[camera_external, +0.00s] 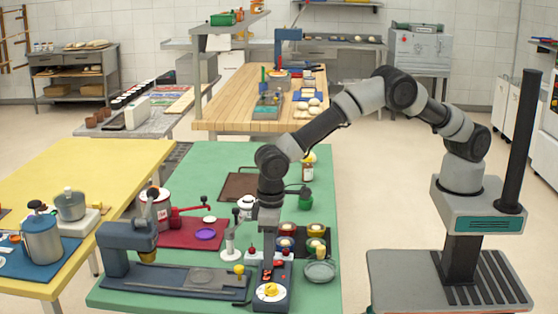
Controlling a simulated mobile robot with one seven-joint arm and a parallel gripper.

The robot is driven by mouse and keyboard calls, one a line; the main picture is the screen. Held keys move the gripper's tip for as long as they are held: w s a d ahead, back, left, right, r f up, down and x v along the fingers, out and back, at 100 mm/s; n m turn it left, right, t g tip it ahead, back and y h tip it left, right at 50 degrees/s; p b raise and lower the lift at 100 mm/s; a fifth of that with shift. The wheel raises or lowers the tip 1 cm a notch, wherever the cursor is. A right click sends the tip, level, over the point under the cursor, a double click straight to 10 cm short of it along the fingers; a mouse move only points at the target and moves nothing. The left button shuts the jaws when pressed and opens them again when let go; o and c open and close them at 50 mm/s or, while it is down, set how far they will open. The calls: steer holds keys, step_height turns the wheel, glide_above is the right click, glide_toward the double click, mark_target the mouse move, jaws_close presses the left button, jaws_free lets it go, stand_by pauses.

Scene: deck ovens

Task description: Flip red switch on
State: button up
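A dark blue control box (282,299) sits at the front of the green table (328,296). It carries a white and yellow dial (270,292) and small red parts near its back end, one of them on the right (286,252). Which of these is the red switch, and its position, is too small to tell. My gripper (267,246) points down over the back end of the box, close to the red parts. Its fingertips blend into the box, so contact and finger opening cannot be made out.
A blue press-like machine (127,246) with a long base plate stands left of the box. A grey round dish (320,271) and a dark tray with small jars (304,238) are close on the right. A red mat (180,236) lies behind left.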

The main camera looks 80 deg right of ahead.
step_height(320, 180, up, 17)
steer(key=p, duration=0.1)
steer(key=shift+s+r, duration=0.15)
steer(key=shift+s, duration=0.1)
steer(key=s+d+r+t+y+p, duration=0.1)
steer(key=s+d+r+p, duration=0.1)
steer(key=s+d+r, duration=0.5)
steer(key=s+d+r+t+p, duration=0.15)
steer(key=s+d+r, duration=0.25)
steer(key=d+r, duration=0.65)
steer(key=s+d+t+p, duration=0.1)
steer(key=s+d, duration=0.2)
steer(key=s, duration=0.3)
steer(key=s+d+p, duration=0.2)
steer(key=s+d, duration=0.2)
steer(key=s, duration=0.3)
steer(key=s+d+r+t+h+p, duration=0.1)
steer(key=s+d, duration=0.2)
steer(key=s, duration=0.4)
steer(key=shift+s+d+t+p, duration=0.15)
steer(key=shift+d+t+p, duration=0.2)
steer(key=shift+p, duration=0.05)
